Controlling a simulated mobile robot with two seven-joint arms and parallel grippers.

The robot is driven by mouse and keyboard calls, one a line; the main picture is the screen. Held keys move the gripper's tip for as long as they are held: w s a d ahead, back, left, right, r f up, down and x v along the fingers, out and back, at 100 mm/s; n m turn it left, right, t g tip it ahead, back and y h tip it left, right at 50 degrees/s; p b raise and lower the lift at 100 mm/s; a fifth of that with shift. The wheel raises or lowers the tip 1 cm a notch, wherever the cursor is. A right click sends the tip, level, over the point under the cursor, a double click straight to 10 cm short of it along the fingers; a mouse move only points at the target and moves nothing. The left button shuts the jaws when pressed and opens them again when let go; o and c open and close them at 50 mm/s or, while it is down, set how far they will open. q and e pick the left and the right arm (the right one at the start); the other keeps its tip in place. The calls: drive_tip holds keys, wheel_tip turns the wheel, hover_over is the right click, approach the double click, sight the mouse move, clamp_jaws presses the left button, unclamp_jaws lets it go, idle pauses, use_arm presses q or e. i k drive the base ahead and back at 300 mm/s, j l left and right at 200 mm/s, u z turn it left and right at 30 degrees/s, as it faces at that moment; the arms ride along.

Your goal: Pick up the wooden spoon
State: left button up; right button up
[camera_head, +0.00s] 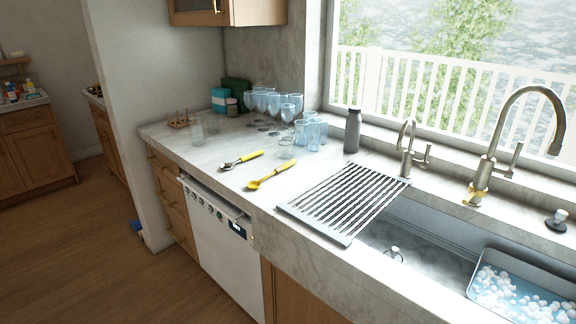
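Two spoon-like utensils lie on the marble counter left of the drying rack. The nearer one, a yellow spoon (270,176), is yellow along its whole length, its bowl toward the front left. Whether it is wood I cannot tell; no plainly wooden spoon shows. Just behind it lies a metal utensil with a yellow handle (242,159), its metal head at the left. The two are apart. Neither of my grippers is in view.
A slatted drying rack (346,201) lies right of the spoons, by the sink (425,240) with a tub of foam (520,296). Glasses (272,104), tumblers (313,132) and a grey bottle (353,131) stand behind. A dishwasher (222,247) sits below the counter.

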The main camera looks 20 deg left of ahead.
sight(252, 185)
drive_tip(key=i+j+z, duration=0.1)
drive_tip(key=j, duration=0.35)
drive_tip(key=i+j+z, duration=0.15)
drive_tip(key=j, duration=0.3)
drive_tip(key=i+j, duration=0.1)
drive_tip(key=j, duration=0.35)
drive_tip(key=i+j, duration=0.1)
drive_tip(key=j, duration=0.4)
drive_tip(key=i+j, duration=0.1)
drive_tip(key=j, duration=0.35)
drive_tip(key=i+j+z, duration=0.1)
drive_tip(key=j, duration=0.35)
